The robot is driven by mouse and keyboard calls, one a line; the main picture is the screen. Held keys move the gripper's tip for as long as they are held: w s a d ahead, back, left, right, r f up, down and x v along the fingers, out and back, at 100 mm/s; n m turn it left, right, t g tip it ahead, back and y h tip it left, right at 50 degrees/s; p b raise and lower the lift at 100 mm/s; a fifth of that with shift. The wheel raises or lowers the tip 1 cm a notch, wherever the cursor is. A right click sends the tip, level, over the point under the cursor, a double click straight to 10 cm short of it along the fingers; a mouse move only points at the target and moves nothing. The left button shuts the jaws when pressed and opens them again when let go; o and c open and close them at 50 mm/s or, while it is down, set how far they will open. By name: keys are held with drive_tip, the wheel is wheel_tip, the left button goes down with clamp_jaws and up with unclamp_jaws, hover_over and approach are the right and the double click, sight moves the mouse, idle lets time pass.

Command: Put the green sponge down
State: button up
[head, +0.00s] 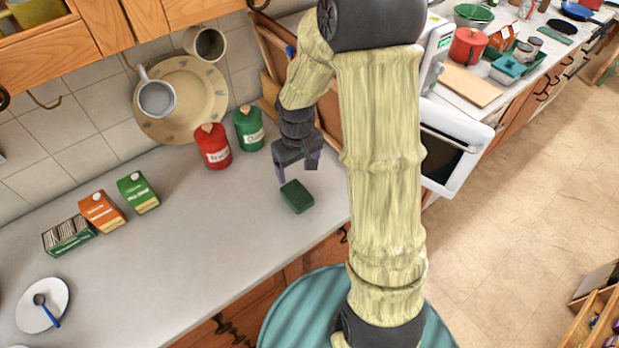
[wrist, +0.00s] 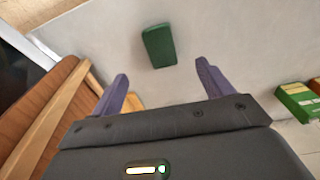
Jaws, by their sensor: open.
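The green sponge (head: 297,196) lies flat on the grey counter (head: 240,225), near its front edge. It also shows in the wrist view (wrist: 159,46), beyond the fingertips and roughly between them. My gripper (head: 299,177) is above and just behind the sponge in the head view. Its two purple fingers (wrist: 162,75) are spread apart with nothing between them. The gripper does not appear to touch the sponge.
Red (head: 213,146) and green (head: 249,128) canisters stand left of my gripper by the wall. Orange (head: 102,211) and green (head: 138,192) cartons stand farther left. Wooden boards (wrist: 45,120) lean close by. The counter left of the sponge is clear.

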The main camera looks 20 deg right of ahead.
drive_tip(key=s+r+m+t, duration=0.2)
drive_tip(key=s+r, duration=0.5)
drive_tip(key=s, duration=0.4)
drive_tip(key=shift+s+m, duration=0.2)
drive_tip(key=shift+m, duration=0.2)
idle(0.4)
